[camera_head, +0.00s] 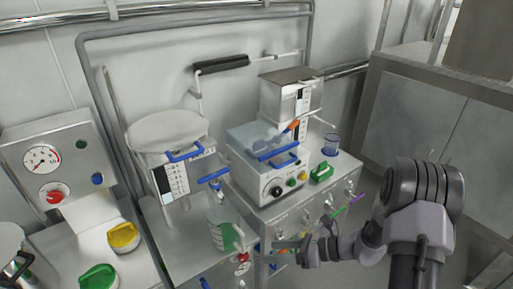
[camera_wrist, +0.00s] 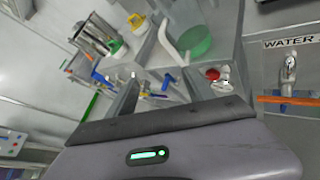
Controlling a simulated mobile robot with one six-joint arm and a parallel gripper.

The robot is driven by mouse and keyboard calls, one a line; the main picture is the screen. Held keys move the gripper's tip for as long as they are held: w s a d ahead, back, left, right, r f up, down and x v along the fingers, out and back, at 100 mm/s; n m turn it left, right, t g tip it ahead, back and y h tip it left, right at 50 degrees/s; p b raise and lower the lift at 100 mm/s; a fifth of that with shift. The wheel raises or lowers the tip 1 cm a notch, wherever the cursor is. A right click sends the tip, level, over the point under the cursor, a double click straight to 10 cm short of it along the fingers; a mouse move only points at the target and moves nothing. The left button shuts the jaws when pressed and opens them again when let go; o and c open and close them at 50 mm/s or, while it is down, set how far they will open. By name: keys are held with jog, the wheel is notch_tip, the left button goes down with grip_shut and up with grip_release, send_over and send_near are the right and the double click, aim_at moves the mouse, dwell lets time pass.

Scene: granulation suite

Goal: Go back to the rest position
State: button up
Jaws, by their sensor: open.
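My gripper (camera_head: 290,250) is at the end of my arm, in front of the bench in the lower middle of the head view. It is small there and partly merges with the things behind it. I see nothing held in it. It is just right of a spray bottle (camera_head: 222,228) with a blue top and green label; I cannot tell whether they touch.
The bench holds a box-shaped device (camera_head: 265,180) with a clear lid and blue handle, a green item (camera_head: 321,172) and a blue-rimmed beaker (camera_head: 331,144). Coloured tools hang along its front. A gauge panel (camera_head: 50,165) stands at left, a steel cabinet (camera_head: 440,120) at right. A "WATER" tap (camera_wrist: 290,65) shows in the wrist view.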

jog(key=s+a+r+n+g+h, duration=0.1)
jog(key=s+r+n+h, duration=0.2)
jog(key=s+r+n, duration=0.4)
jog(key=s+a+r+n+g+h, duration=0.25)
jog(key=s+r+n, duration=0.2)
jog(key=r, duration=0.55)
jog(key=s+d+r+n+t+h, duration=0.6)
jog(key=s+r+n, duration=0.1)
jog(key=s+n, duration=0.2)
jog(key=shift+s+r+n, duration=0.35)
jog(key=shift+s+n, duration=0.05)
jog(key=shift+n, duration=0.35)
jog(key=shift+d, duration=0.1)
